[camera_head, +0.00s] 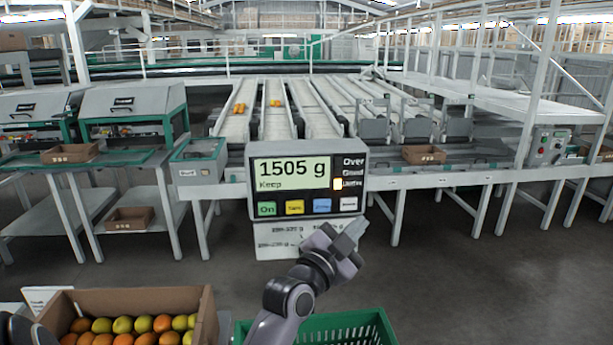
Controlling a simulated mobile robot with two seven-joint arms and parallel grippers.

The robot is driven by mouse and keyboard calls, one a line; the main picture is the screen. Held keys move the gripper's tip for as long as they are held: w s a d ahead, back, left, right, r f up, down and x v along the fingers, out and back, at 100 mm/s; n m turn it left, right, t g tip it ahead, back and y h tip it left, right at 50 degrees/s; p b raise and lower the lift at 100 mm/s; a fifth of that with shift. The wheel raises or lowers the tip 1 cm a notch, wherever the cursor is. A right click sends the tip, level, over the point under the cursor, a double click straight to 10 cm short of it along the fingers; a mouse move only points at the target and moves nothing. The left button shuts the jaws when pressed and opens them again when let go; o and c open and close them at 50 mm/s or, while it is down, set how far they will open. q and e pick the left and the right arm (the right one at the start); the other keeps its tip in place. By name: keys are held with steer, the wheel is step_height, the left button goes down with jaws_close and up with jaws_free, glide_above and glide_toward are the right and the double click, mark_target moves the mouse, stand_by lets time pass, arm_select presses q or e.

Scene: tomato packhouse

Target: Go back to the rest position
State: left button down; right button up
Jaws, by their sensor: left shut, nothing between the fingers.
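My left gripper (352,233) is shut and empty. It is just below the lower right of the scale display (300,172), with my dark arm rising to it from the bottom edge over the green crate. The display reads 1505 g and "Keep", with a yellow light lit beside the lowest of its side labels. My right gripper is not in view.
A cardboard box (207,318) of green and orange tomatoes stands at the lower left. A green slotted crate (350,325) is at the bottom middle, partly hidden by my arm. Sorting lanes (325,110) and benches stand behind. Bare floor (470,280) lies to the right.

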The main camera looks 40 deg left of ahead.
arm_select(q)
steer(key=shift+s+d, duration=0.55)
steer(key=shift+d, duration=0.15)
